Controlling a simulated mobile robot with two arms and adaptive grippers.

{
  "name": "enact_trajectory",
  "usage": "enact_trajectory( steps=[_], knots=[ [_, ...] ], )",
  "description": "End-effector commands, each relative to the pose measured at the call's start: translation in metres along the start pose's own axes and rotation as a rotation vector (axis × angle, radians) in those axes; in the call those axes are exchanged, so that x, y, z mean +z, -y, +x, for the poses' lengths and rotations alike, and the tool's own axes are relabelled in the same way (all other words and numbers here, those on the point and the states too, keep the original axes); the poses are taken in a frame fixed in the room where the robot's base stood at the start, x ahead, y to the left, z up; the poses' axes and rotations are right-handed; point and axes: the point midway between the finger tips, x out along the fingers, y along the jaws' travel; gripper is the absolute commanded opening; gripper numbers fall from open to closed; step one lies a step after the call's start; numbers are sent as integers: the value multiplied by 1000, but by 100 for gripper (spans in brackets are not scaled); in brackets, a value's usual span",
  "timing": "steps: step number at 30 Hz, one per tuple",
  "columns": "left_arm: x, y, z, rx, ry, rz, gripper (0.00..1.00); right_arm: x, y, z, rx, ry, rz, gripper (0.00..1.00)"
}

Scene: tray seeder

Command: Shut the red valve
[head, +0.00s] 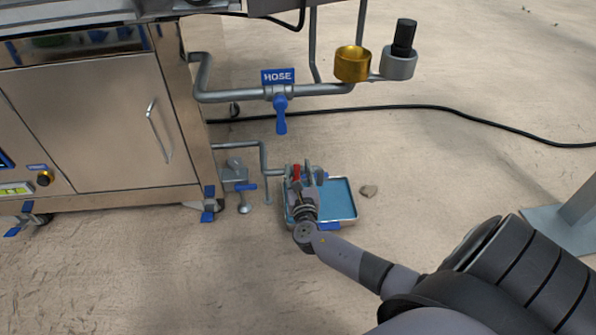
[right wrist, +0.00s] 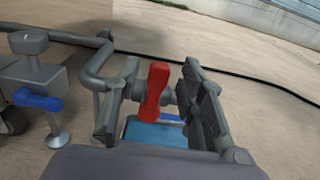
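The red valve handle (head: 296,172) is on the low pipe (head: 264,158) beside the steel machine. It also shows in the right wrist view (right wrist: 154,88), standing nearly upright. My right gripper (head: 303,174) is at the valve. In the right wrist view its fingers (right wrist: 160,70) are open, one on each side of the red handle, with a gap visible on the right. Whether the left finger touches the handle or pipe I cannot tell. My left gripper is out of view.
A blue tray (head: 345,216) lies on the floor under my right gripper. A blue HOSE valve (head: 281,112) hangs from the upper pipe (head: 230,97). A blue-handled fitting (head: 244,188) stands left of the red valve. A black cable (head: 450,107) crosses the floor behind.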

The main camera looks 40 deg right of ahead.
Motion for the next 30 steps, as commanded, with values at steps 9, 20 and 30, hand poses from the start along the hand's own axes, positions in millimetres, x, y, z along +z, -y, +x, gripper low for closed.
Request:
enact_trajectory(
  steps=[9, 20, 30],
  knots=[
    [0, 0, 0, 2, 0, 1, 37, 0, -1, -6, 2, 0, 0, 37],
    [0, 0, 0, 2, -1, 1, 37, -1, 0, -76, 1, -3, 0, 37],
    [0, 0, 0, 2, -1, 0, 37, 0, 0, -118, 0, 0, 0, 37]
  ],
)
